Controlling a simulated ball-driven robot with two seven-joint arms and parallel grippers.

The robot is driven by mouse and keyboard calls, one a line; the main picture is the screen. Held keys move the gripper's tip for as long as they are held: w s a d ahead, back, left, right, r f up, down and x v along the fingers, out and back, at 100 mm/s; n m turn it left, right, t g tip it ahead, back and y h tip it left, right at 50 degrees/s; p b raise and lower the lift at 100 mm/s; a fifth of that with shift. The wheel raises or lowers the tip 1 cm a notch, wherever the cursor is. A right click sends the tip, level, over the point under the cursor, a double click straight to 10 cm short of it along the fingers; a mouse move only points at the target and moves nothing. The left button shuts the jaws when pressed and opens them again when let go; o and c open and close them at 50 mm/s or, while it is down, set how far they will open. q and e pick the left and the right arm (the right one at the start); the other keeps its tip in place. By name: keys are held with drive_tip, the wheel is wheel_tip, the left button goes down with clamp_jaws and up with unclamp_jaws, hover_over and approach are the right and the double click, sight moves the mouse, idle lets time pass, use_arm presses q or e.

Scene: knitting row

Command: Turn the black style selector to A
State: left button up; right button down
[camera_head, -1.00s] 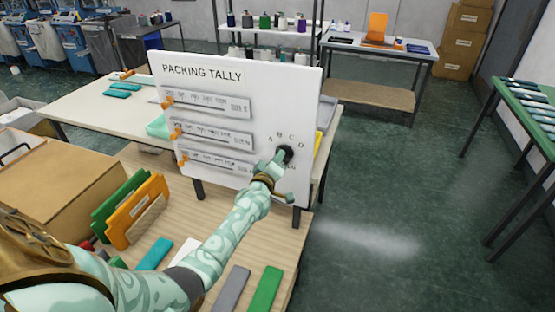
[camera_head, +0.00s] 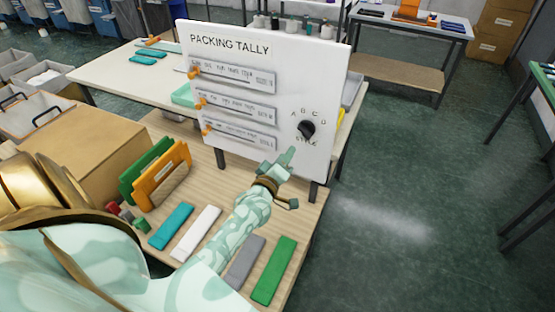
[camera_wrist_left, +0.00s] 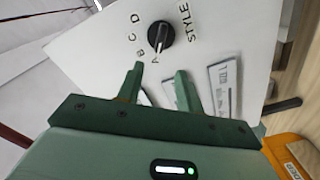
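The black style selector (camera_head: 306,129) is a round knob at the right of the white PACKING TALLY board (camera_head: 330,85). The letters A, B, C and D arc over it and STYLE is printed below. In the left wrist view the selector (camera_wrist_left: 160,36) has a white pointer line that points toward the A. My left gripper (camera_head: 286,163) is below and in front of the knob, apart from it. In the left wrist view its two green fingers (camera_wrist_left: 160,80) are spread with nothing between them. My right gripper is not in view.
Three slider strips with orange knobs (camera_head: 200,102) are at the board's left. The wooden table (camera_head: 215,178) holds coloured bars, orange and green holders (camera_head: 165,172) and a cardboard box (camera_head: 85,145). Open floor lies to the right.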

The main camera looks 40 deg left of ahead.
use_arm(q)
drive_tip(key=v, duration=0.5)
idle(0.4)
